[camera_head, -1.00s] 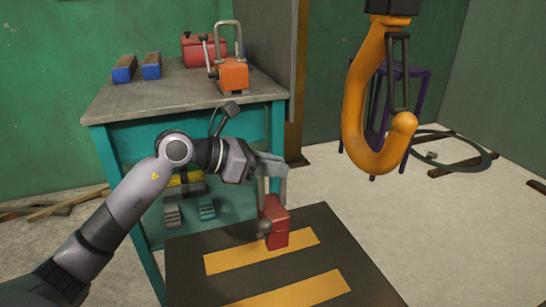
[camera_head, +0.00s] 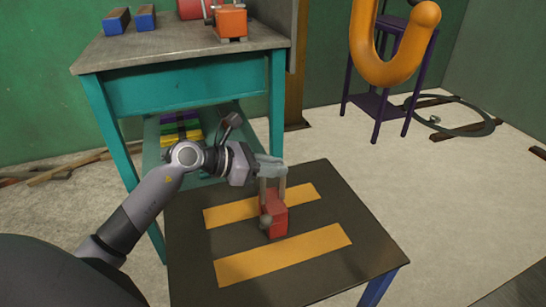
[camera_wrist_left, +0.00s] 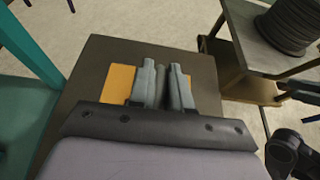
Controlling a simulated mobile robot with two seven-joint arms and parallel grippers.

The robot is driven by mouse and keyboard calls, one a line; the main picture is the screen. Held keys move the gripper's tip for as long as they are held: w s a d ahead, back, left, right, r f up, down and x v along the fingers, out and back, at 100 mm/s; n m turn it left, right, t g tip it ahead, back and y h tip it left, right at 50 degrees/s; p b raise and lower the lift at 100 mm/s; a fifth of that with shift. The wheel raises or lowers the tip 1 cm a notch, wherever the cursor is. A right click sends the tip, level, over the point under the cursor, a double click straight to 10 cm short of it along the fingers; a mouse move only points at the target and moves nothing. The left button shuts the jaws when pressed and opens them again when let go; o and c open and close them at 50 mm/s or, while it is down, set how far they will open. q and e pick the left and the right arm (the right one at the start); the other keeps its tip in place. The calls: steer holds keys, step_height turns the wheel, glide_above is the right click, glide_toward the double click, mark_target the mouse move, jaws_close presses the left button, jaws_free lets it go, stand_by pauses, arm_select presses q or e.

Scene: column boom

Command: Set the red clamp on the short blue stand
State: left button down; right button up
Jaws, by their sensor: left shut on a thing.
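The red clamp (camera_head: 275,214) is upright over the short blue stand, whose dark top (camera_head: 330,215) has two yellow stripes and a blue leg at the front right. My left gripper (camera_head: 272,172) is shut on the clamp's grey upper part, from above. The clamp's base shows between the two stripes, at or just above the top; I cannot tell whether it touches. In the left wrist view the grey fingers (camera_wrist_left: 163,84) are close together over the stand top (camera_wrist_left: 110,52), and the clamp is hidden.
A teal workbench (camera_head: 185,88) stands behind the stand, with an orange clamp (camera_head: 231,22) and blue blocks (camera_head: 146,17) on it. A large orange hook (camera_head: 390,62) hangs at the back right, before a purple stand (camera_head: 378,106). Floor right of the stand is clear.

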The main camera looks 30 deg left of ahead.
stand_by(0.3)
arm_select(q)
steer(key=shift+f, duration=0.2)
steer(key=c, duration=1.1)
jaws_free()
steer(key=shift+f, duration=0.15)
steer(key=shift+o, duration=0.2)
